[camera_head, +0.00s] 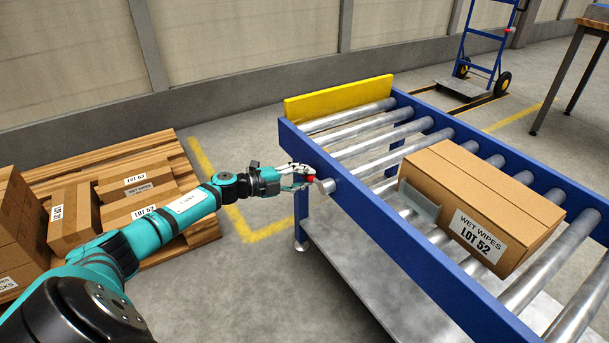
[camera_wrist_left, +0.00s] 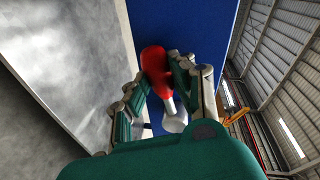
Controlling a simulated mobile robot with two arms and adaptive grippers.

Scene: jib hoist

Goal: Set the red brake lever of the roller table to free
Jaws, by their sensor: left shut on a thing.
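The roller table (camera_head: 357,205) has a blue frame and grey rollers. Its red brake lever (camera_head: 310,179) is on the left side of the frame, near the far end, mostly covered by my gripper. In the left wrist view the lever's red grip (camera_wrist_left: 154,66) shows between the fingers, with a pale metal shaft and hub against the blue frame. My left gripper (camera_head: 301,177) is at the lever, with its fingers shut on the red grip; it also shows in the left wrist view (camera_wrist_left: 158,88). My right gripper is not in view.
A carton marked "WET WIPES LOT 52" (camera_head: 480,203) sits on the rollers. A yellow end stop (camera_head: 339,99) closes the table's far end. A pallet (camera_head: 193,187) with several cartons stands at left. A blue hand truck (camera_head: 486,50) is at the back. Floor between pallet and table is clear.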

